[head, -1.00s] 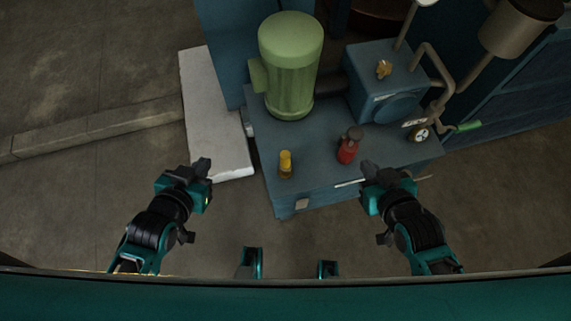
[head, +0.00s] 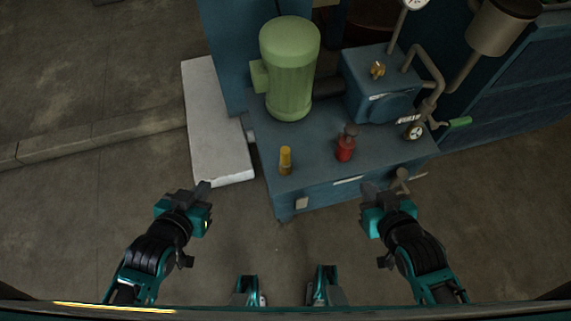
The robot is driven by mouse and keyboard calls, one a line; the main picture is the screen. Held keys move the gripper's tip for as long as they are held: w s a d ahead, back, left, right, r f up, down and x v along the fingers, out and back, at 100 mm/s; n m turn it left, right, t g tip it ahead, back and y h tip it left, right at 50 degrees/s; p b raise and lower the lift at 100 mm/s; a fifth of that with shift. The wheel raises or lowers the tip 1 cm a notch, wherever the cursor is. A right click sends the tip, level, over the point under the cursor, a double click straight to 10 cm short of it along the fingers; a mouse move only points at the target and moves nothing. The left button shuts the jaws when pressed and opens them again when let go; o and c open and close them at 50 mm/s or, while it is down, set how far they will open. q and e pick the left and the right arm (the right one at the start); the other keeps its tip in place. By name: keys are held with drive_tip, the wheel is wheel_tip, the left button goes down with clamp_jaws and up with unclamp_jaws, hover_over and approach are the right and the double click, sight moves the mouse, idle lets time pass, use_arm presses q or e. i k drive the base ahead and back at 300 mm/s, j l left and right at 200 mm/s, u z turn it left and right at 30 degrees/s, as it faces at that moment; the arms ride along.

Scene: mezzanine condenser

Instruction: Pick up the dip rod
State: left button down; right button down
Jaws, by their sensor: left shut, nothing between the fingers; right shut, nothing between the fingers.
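No part can be identified for certain as the dip rod. A small upright piece with a yellow top and brownish base (head: 285,161) stands on the front left of the blue machine base (head: 320,190), and may be its handle. My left gripper (head: 203,188) is shut and empty, in front and to the left of this piece, apart from it. My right gripper (head: 369,188) is shut and empty at the base's front right edge; contact with the base cannot be told.
A red bottle-like part (head: 346,147) with a dark top stands right of the yellow piece. A green motor (head: 290,70) rises behind. A blue block (head: 382,88), pipes and a green-handled valve (head: 460,122) are at right. A pale slab (head: 215,130) lies left; front floor is clear.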

sight(284, 162)
drive_tip(key=l+u, duration=0.2)
drive_tip(key=u, duration=0.15)
drive_tip(key=i+l+u, duration=0.1)
drive_tip(key=l+u, duration=0.35)
drive_tip(key=u, duration=0.25)
